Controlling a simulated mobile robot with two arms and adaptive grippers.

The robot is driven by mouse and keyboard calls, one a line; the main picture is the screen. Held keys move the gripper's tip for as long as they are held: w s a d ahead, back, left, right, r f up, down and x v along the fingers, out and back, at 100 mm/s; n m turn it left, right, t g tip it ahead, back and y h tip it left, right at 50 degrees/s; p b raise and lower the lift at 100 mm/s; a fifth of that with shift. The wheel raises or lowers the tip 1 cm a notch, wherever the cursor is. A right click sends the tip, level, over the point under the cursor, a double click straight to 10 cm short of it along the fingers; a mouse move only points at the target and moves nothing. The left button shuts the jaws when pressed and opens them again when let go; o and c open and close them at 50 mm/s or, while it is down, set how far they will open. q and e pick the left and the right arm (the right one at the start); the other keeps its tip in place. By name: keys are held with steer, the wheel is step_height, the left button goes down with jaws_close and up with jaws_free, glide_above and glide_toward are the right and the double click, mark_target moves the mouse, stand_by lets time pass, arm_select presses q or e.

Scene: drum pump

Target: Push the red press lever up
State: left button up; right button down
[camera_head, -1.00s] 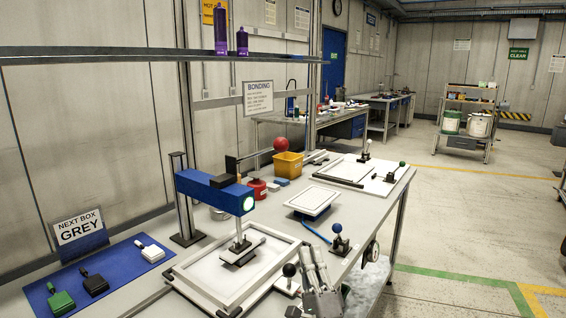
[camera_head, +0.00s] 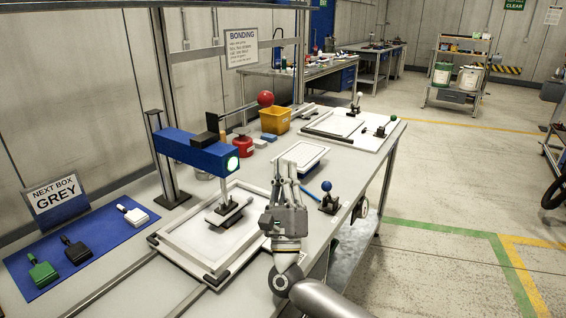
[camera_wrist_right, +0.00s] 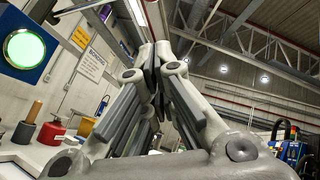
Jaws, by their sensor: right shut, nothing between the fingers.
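The press has a blue head (camera_head: 195,150) with a lit green-white round face. Its lever ends in a red ball (camera_head: 265,98), and the thin arm slopes up to the right from the head. My right gripper (camera_head: 285,168) is shut and empty, pointing up. In the picture it is right of the press head and below the red ball, apart from both. In the right wrist view the fingers (camera_wrist_right: 158,52) meet at the tips. The lit face (camera_wrist_right: 24,48) is at upper left there, and I cannot make out the red ball. My left gripper is not in view.
A white frame (camera_head: 172,238) lies under the press. A yellow bin (camera_head: 275,121) and a red can (camera_head: 243,146) stand behind the gripper. A white panel (camera_head: 303,152) and a blue-knobbed clamp (camera_head: 327,198) are to the right. A blue mat (camera_head: 98,262) holds several paddles.

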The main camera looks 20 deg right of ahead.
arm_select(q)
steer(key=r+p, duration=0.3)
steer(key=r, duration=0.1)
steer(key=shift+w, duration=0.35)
arm_select(e)
steer(key=w+r, duration=0.5)
steer(key=r, duration=0.4)
steer(key=shift+w, duration=0.3)
arm_select(q)
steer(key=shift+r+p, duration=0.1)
steer(key=shift+p, duration=0.25)
arm_select(e)
steer(key=shift+r, duration=0.1)
